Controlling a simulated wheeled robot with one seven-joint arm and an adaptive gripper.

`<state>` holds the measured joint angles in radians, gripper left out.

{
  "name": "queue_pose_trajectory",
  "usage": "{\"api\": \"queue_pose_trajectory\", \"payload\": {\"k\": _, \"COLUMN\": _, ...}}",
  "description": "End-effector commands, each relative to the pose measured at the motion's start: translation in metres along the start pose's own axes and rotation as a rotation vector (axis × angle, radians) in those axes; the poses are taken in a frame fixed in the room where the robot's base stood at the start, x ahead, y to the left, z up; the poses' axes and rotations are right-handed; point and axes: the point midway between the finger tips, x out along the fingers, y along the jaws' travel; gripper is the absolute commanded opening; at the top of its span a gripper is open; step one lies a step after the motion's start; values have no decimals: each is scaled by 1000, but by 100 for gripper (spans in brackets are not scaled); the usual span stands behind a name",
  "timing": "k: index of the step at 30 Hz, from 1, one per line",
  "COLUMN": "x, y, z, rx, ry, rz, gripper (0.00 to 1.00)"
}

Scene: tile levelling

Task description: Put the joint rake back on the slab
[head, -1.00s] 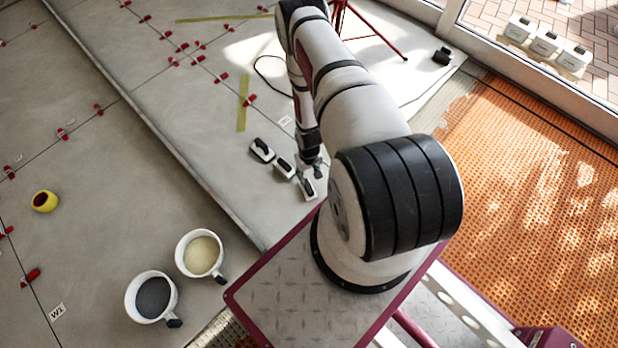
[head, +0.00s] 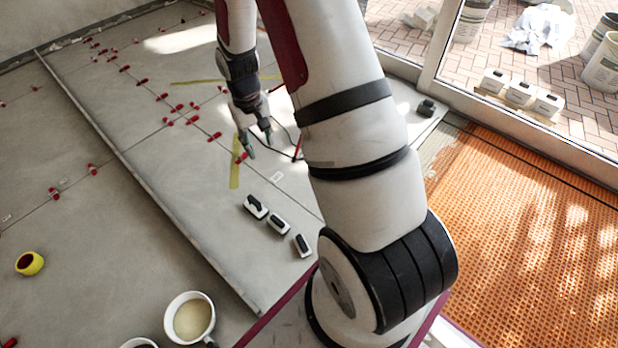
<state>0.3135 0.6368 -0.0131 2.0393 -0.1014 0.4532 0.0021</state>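Three small white tools with black tops lie in a slanting row on the grey slab (head: 285,190): a left one (head: 256,207), a middle one (head: 278,223) and a right one (head: 302,245), closest to my base. They are too small to tell for sure which is the joint rake. My gripper (head: 259,142) is raised above the slab, beyond the row and apart from all three tools. Its two fingers are spread, and I see nothing between them.
A white bucket of pale powder (head: 193,320) and a yellow roll (head: 30,263) are at the lower left. A long straight ledge (head: 150,190) crosses the slab. Red clips (head: 168,121) line the joints. Orange matting (head: 530,230) is at the right.

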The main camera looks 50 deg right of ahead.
Motion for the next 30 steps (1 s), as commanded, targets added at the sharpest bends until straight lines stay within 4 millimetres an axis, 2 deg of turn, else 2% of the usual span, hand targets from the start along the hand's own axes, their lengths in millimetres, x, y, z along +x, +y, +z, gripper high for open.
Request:
{"api": "queue_pose_trajectory", "payload": {"k": 1, "x": -28, "y": -7, "z": 5, "rx": -11, "ry": 11, "rz": 1, "gripper": 40}}
{"api": "queue_pose_trajectory", "payload": {"k": 6, "x": -106, "y": -26, "z": 38, "rx": -39, "ry": 16, "rz": -2, "gripper": 40}}
{"api": "queue_pose_trajectory", "payload": {"k": 11, "x": -168, "y": -42, "z": 81, "rx": -70, "ry": 21, "rz": -8, "gripper": 40}}
{"api": "queue_pose_trajectory", "payload": {"k": 15, "x": -211, "y": -54, "z": 127, "rx": -97, "ry": 25, "rz": -16, "gripper": 40}}
{"api": "queue_pose_trajectory", "payload": {"k": 22, "x": -261, "y": -65, "z": 212, "rx": -148, "ry": 31, "rz": -32, "gripper": 40}}
{"api": "queue_pose_trajectory", "payload": {"k": 27, "x": -279, "y": -68, "z": 277, "rx": -189, "ry": 33, "rz": -47, "gripper": 40}}
{"api": "queue_pose_trajectory", "payload": {"k": 30, "x": -282, "y": -67, "z": 309, "rx": -210, "ry": 33, "rz": -54, "gripper": 40}}
